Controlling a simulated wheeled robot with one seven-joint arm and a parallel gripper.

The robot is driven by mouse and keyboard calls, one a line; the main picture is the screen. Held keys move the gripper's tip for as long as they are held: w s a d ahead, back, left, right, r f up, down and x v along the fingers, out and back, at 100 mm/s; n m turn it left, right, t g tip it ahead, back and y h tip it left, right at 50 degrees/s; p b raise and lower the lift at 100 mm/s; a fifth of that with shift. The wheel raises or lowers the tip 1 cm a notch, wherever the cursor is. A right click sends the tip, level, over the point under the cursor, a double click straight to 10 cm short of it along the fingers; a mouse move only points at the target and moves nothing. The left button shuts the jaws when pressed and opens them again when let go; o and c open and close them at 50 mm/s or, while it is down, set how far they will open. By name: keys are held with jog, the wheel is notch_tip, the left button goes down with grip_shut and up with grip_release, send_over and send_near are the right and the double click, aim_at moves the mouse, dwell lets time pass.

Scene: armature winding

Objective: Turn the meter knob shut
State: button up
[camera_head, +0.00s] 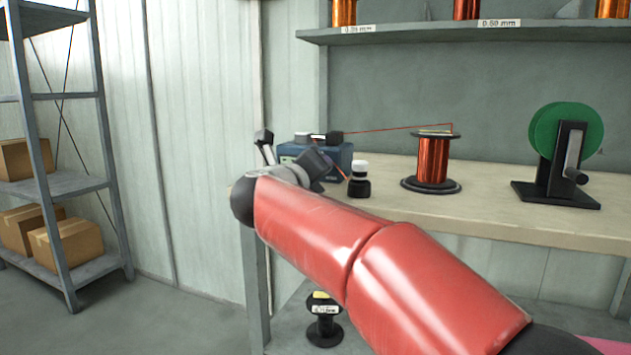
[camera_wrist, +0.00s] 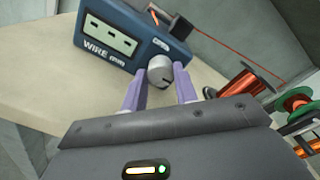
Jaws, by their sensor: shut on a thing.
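The wire meter (camera_wrist: 118,42), a blue box with pale display windows and the word WIRE, sits on the bench. It also shows in the head view (camera_head: 345,158), partly hidden behind my arm. Its round grey knob (camera_wrist: 160,70), with a dark mark on its face, is on the front right of the box. My gripper (camera_wrist: 159,82) has its two purple fingers on either side of the knob and is shut on it. In the head view my arm and wrist hide the knob and the fingers.
A copper wire spool (camera_head: 433,160) stands right of the meter, with a thin wire running between them. A small black jar with a white cap (camera_head: 360,182) stands close to the meter. A green reel on a black stand (camera_head: 562,135) is further right. A shelf (camera_head: 400,36) hangs above.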

jog(key=m, duration=0.4)
jog(key=shift+d+f+b, duration=0.1)
jog(key=shift+b, duration=0.2)
jog(key=m, duration=0.5)
jog(key=shift+m, duration=0.4)
jog(key=o, duration=1)
jog(key=v, duration=0.7)
jog(key=shift+s, duration=0.4)
